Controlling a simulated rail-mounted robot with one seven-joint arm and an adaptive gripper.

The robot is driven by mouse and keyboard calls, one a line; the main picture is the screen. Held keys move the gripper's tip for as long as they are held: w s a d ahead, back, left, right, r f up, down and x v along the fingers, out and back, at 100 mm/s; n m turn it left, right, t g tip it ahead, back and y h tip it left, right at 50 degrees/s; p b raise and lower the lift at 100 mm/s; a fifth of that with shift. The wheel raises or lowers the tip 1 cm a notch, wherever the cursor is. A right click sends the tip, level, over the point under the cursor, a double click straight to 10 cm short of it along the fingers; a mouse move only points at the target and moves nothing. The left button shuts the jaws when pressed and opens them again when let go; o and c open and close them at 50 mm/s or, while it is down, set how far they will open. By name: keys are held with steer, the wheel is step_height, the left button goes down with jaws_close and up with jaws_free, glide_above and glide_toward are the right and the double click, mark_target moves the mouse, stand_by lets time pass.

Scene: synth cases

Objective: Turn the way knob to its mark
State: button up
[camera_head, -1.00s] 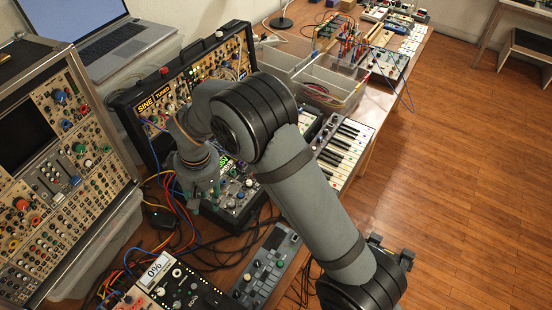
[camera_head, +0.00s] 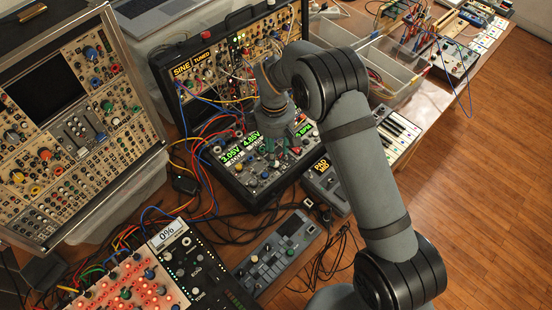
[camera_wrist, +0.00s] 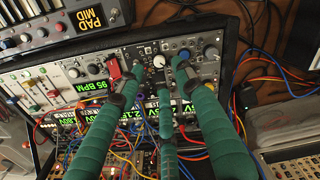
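My gripper (camera_head: 277,150) has green fingers and hangs over a black synth case (camera_head: 250,203) with lit green displays. In the wrist view, my gripper (camera_wrist: 158,66) is open, its outer fingertips apart and pointing at the panel, with a third finger between them. A small white knob (camera_wrist: 159,61) lies between the outer fingertips. A blue-topped knob (camera_wrist: 184,54) is close to the right fingertip. I cannot read labels there, so I cannot tell which is the way knob, see its mark or tell whether a fingertip touches one.
Patch cables (camera_wrist: 140,148) cross the lower panel beneath the fingers. The SINE TUNED case (camera_head: 196,62) is behind the arm; a tall modular rack (camera_head: 140,160) stands at left. A small keypad device (camera_head: 278,255) lies in front.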

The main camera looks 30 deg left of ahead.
steer(key=shift+w+f+p, duration=0.15)
steer(key=shift+f+p, duration=0.5)
steer(key=shift+f, duration=2.5)
steer(key=shift+c, duration=1.3)
jaws_close()
